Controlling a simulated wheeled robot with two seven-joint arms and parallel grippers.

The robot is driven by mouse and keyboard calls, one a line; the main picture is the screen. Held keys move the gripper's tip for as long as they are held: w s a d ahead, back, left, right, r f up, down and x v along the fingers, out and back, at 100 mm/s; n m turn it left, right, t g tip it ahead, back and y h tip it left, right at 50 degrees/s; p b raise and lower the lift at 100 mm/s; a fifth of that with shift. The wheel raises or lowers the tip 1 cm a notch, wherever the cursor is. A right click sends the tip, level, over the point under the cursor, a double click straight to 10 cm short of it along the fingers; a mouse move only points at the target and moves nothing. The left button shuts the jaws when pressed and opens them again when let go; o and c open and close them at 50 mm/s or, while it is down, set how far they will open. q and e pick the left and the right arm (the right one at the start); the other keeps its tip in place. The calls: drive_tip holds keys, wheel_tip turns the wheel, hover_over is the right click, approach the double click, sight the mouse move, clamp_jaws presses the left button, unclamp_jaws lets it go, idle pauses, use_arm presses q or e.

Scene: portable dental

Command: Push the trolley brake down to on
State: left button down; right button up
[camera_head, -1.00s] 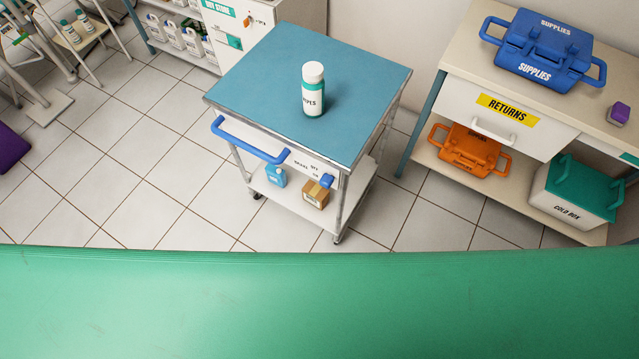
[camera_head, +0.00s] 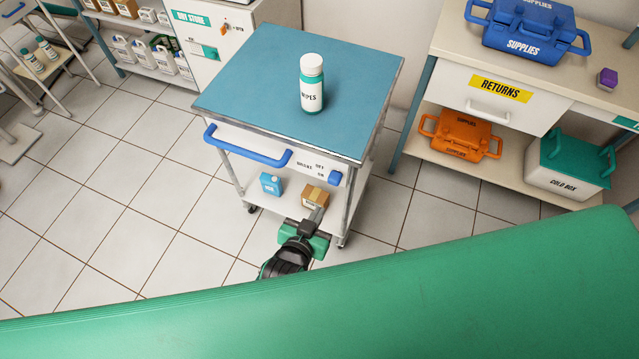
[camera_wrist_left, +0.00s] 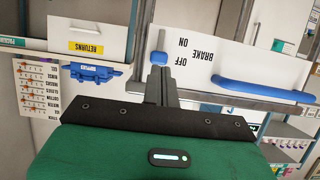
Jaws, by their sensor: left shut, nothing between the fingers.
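The trolley (camera_head: 240,95) has a blue top and a white front panel with a blue handle (camera_head: 247,150). The blue brake knob (camera_head: 335,178) is at the panel's right end, beside the printed OFF and ON. In the left wrist view, which is upside down, the brake knob (camera_wrist_left: 158,57) is level with OFF. My left gripper (camera_head: 318,213) is in front of the trolley, below the knob in the picture, with its fingers closed and empty. In the left wrist view the gripper's fingertips (camera_wrist_left: 158,72) appear close to the knob; contact cannot be told. My right gripper is out of view.
A wipes bottle (camera_head: 311,84) stands on the trolley top. A blue carton (camera_head: 271,184) and a brown box (camera_head: 314,195) are on its lower shelf. A returns counter (camera_head: 440,105) stands right, with an orange case (camera_head: 460,137) and a cold box (camera_head: 567,172).

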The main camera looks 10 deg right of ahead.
use_arm(q)
wheel_tip(320, 180, up, 8)
drive_tip(key=t+h, duration=0.1)
drive_tip(key=shift+f, duration=0.2)
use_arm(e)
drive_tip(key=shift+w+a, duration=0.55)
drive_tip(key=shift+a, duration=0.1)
use_arm(q)
drive_tip(key=shift+w, duration=0.15)
hover_over(335, 179)
drive_tip(key=s+a, duration=0.1)
drive_tip(key=s, duration=0.1)
wheel_tip(335, 179, down, 2)
drive_tip(key=shift+w+a+f, duration=0.15)
drive_tip(key=shift+f, duration=0.05)
wheel_tip(335, 179, down, 3)
drive_tip(key=shift+f, duration=0.6)
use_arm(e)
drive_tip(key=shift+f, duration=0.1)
